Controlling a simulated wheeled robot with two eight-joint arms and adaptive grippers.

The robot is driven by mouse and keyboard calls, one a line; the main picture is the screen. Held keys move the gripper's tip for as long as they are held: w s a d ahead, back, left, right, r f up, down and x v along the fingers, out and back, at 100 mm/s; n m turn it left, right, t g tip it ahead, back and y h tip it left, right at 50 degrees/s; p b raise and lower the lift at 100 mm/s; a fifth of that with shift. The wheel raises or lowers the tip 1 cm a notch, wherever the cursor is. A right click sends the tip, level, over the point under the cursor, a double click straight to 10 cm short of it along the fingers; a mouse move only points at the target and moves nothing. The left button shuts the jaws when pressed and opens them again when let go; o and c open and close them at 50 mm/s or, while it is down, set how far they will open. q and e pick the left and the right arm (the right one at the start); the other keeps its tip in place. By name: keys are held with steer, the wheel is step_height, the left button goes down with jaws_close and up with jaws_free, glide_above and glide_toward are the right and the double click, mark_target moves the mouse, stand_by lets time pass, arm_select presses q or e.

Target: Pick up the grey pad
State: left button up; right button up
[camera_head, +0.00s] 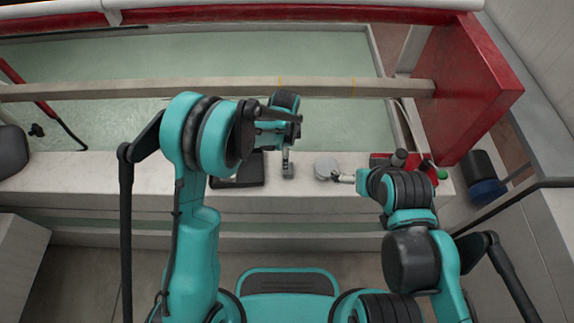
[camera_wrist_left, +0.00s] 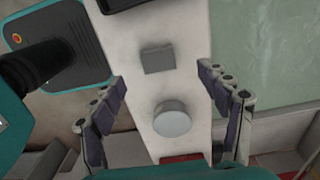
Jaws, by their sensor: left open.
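The grey pad (camera_wrist_left: 157,58) is a small square block lying flat on the pale ledge in the left wrist view. In the head view the pad (camera_head: 288,171) sits at the ledge's middle, just below my left gripper (camera_head: 287,153). In the left wrist view my left gripper (camera_wrist_left: 163,78) is open and empty, with its fingers spread on either side of the ledge and the pad between and slightly beyond the tips. My right gripper (camera_head: 345,178) is beside a round grey disc (camera_head: 326,166); its fingers are too small to tell open from shut.
The round disc also shows in the left wrist view (camera_wrist_left: 172,120), close to the pad. A black tray (camera_head: 240,172) lies left of the pad. A pale beam (camera_head: 200,86) crosses behind the ledge. A red block and knobs (camera_head: 399,158) are at the right.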

arm_select(q)
step_height(320, 180, down, 3)
steer(key=shift+s+d+r+b, duration=0.1)
steer(key=shift+b, duration=0.45)
steer(key=f+b, duration=0.1)
steer(key=f, duration=0.2)
steer(key=f+b, duration=0.1)
steer(key=f, duration=0.1)
steer(key=shift+s+d+b, duration=0.1)
steer(key=shift+d+b, duration=0.2)
steer(key=shift+b, duration=0.05)
steer(key=shift+r, duration=0.1)
steer(key=c, duration=0.9)
